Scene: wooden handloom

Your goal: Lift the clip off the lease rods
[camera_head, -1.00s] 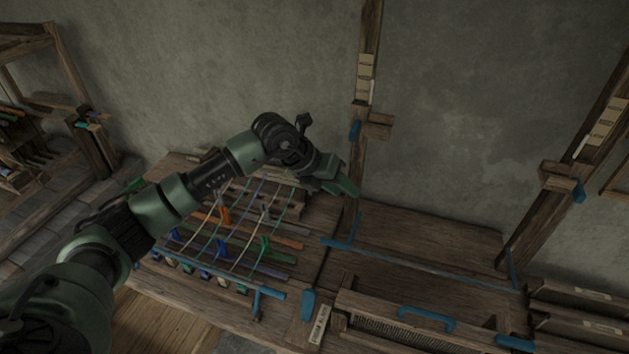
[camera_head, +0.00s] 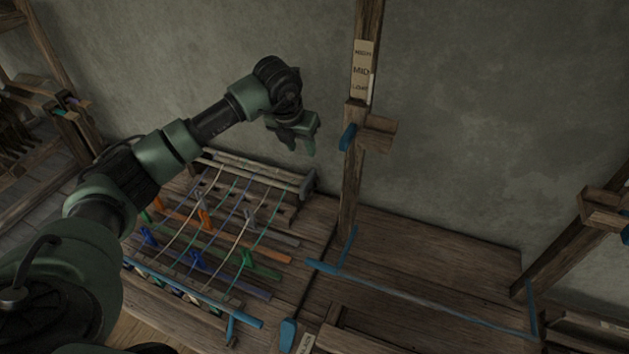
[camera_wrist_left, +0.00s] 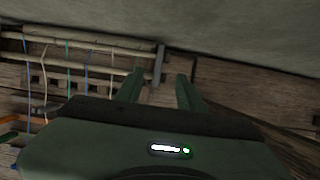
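Two pale round rods (camera_head: 250,169), which look like the lease rods, lie across the back of the loom bed with coloured threads running over them. They also show in the left wrist view (camera_wrist_left: 100,44). A grey upright piece (camera_head: 308,184) sits across their right end and may be the clip; the left wrist view shows it (camera_wrist_left: 160,63) just beyond my fingertips. My left gripper (camera_head: 300,145) hangs fingers down above and behind this end, apart from it. In the left wrist view its fingers (camera_wrist_left: 160,90) are spread with nothing between them. My right gripper is not in view.
A wooden post (camera_head: 352,190) with a side block (camera_head: 372,134) rises right of my gripper. The board (camera_head: 430,250) beyond is largely clear.

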